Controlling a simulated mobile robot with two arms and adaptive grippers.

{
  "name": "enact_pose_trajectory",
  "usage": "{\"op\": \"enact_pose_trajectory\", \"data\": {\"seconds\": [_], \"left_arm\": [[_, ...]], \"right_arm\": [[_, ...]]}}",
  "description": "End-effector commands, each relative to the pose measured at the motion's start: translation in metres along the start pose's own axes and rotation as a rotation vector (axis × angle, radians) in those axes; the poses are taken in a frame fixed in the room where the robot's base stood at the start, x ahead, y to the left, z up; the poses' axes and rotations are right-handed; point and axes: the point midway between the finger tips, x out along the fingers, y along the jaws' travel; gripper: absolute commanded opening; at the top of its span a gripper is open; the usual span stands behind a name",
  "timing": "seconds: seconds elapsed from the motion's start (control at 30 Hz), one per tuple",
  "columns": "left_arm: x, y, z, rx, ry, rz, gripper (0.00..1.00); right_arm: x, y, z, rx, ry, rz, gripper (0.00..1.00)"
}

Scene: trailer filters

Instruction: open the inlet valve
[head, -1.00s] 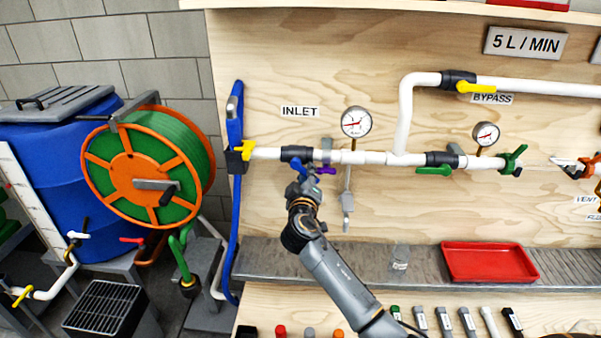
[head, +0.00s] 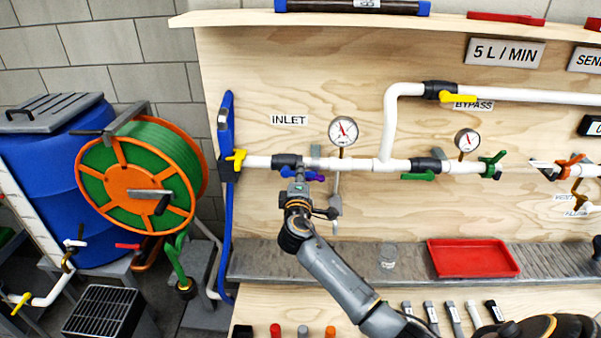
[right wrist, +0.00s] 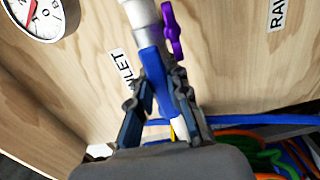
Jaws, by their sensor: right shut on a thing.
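The inlet valve has a black body (head: 287,160) on the white pipe, just right of the yellow-handled valve and below the INLET label (head: 289,120). Its blue lever (head: 287,172) shows just under the pipe and looks roughly in line with it. In the right wrist view the blue lever (right wrist: 155,78) lies between the fingers, along the pipe. My right gripper (head: 298,187) reaches up to the lever from below; in the wrist view the gripper (right wrist: 165,110) is shut on it. The fingers partly hide the lever in the head view. My left gripper is not in view.
A small purple handle (head: 316,176) sits just right of the lever. A pressure gauge (head: 343,131) stands above the pipe. A green-handled valve (head: 418,176) is further right. A grey ledge (head: 340,258) with a red tray (head: 470,257) runs below.

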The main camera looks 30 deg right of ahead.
Motion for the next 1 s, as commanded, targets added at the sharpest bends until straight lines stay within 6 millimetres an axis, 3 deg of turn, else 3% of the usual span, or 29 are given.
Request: {"op": "enact_pose_trajectory", "data": {"seconds": [0.53, 0.57, 0.67, 1.0], "left_arm": [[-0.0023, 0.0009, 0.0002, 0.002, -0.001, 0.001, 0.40], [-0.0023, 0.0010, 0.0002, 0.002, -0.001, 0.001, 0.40], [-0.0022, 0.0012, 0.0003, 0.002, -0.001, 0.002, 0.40], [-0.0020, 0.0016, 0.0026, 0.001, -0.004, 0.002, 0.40]], "right_arm": [[0.0011, 0.0052, 0.0002, -0.027, 0.000, 0.009, 0.00], [0.0011, 0.0052, 0.0002, -0.027, 0.000, 0.009, 0.20], [0.0011, 0.0050, 0.0002, -0.026, 0.000, 0.008, 0.41], [-0.0016, 0.0016, -0.0001, -0.024, 0.000, 0.002, 0.41]]}}
